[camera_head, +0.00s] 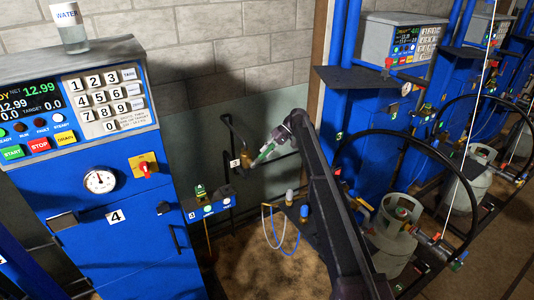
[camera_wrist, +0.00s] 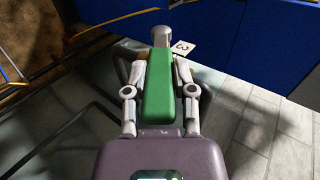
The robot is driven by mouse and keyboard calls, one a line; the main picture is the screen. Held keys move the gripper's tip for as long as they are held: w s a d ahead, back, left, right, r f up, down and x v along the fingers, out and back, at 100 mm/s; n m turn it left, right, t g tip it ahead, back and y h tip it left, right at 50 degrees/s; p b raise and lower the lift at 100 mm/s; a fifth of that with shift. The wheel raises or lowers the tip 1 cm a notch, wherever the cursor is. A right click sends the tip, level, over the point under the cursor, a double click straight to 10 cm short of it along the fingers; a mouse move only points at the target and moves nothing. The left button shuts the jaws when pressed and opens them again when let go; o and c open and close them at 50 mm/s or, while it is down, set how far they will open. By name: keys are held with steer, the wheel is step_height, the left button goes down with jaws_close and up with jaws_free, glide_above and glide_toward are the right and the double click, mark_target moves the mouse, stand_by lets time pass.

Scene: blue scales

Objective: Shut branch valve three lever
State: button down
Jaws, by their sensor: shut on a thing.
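The green branch valve three lever (camera_wrist: 158,95) lies between my fingers in the wrist view. Its grey round end (camera_wrist: 161,36) sticks out past the fingertips, beside a white tag marked 3 (camera_wrist: 183,47). My gripper (camera_wrist: 160,68) is shut on the lever, with one finger along each side. In the head view, the green lever (camera_head: 264,153) shows at the end of my arm, next to a brass valve body (camera_head: 246,160) and the 3 tag (camera_head: 235,163). The fingers partly hide the lever's sides, and how the lever joins the valve is unclear.
A blue scale cabinet (camera_head: 110,240) marked 4 stands at left, with a water cup (camera_head: 70,28) on top. Gas cylinders (camera_head: 393,235) and more blue scales stand at right.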

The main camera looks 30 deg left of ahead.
steer(key=shift+s+d, duration=0.1)
steer(key=shift+s, duration=0.15)
steer(key=shift+c, duration=2.2)
jaws_free()
steer(key=shift+c, duration=1.2)
steer(key=shift+d, duration=0.1)
jaws_close()
steer(key=s+d+n+t+h+p, duration=0.2)
steer(key=d+t+p, duration=0.1)
steer(key=d, duration=0.1)
steer(key=s+a+r+n+t+h+p, duration=0.3)
steer(key=a+r+n+t+p, duration=0.1)
steer(key=r+n+t+p, duration=0.2)
steer(key=s+a+r+n+t+h+p, duration=0.3)
steer(key=a+r+n+t+p, duration=0.2)
steer(key=r+n+p, duration=0.3)
steer(key=shift+s+a+n+t+h+p, duration=0.15)
steer(key=shift+s+n+t+h+p, duration=0.2)
steer(key=shift+n+t, duration=0.55)
